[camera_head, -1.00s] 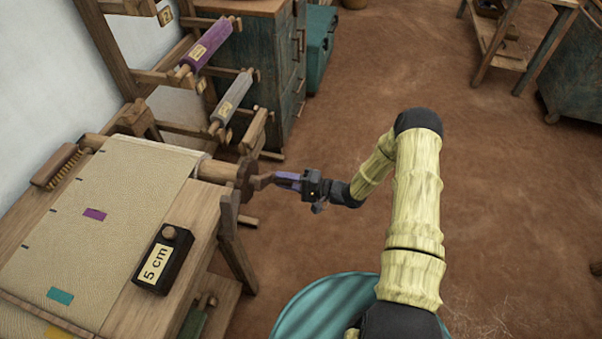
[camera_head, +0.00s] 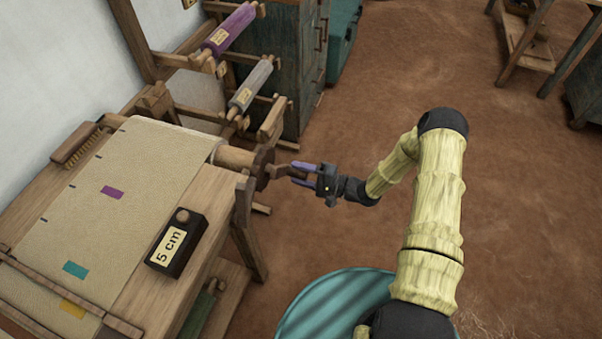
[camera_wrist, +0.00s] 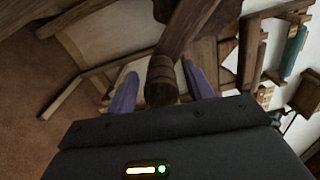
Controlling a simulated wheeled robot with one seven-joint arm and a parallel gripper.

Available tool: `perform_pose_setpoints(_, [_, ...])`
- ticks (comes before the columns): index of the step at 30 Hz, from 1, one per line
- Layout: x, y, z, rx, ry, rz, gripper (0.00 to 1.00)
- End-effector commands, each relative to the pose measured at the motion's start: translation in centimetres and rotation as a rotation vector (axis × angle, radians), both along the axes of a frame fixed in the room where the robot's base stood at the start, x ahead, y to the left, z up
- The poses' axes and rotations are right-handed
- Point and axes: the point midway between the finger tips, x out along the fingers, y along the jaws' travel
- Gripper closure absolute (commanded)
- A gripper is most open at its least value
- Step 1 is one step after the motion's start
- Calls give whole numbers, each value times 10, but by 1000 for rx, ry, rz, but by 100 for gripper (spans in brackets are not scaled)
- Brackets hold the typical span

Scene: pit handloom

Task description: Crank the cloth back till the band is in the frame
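The beige cloth (camera_head: 150,165) lies over the loom's wooden top and runs to a roller (camera_head: 235,157) at its far end. It bears a purple patch (camera_head: 112,192), a teal patch (camera_head: 75,270) and a yellow patch (camera_head: 72,308), with dark ticks along its left edge. Wooden bars (camera_head: 45,278) cross the near end by the teal and yellow patches. A wooden crank (camera_head: 278,172) is at the roller's right end. My gripper (camera_head: 304,174) is at the crank, purple fingers apart. In the wrist view, the crank's handle (camera_wrist: 160,80) lies between the fingers, with narrow gaps.
A dark block labelled "5 cm" (camera_head: 177,243) sits on the loom's right edge. A brush (camera_head: 77,143) lies at the left. Purple (camera_head: 230,28) and grey (camera_head: 250,85) rolls hang on a rack beyond. Brown floor (camera_head: 400,75) is open to the right.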

Motion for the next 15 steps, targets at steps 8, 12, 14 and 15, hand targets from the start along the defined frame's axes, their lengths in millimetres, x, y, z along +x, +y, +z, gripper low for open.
perform_pose_setpoints(8, [-1,-3,0,1,0,0,48])
perform_pose_setpoints(12, [-4,-16,0,1,0,-2,48])
perform_pose_setpoints(14, [-7,-25,0,1,0,-2,48])
perform_pose_setpoints(15, [-9,-32,0,0,1,-4,48])
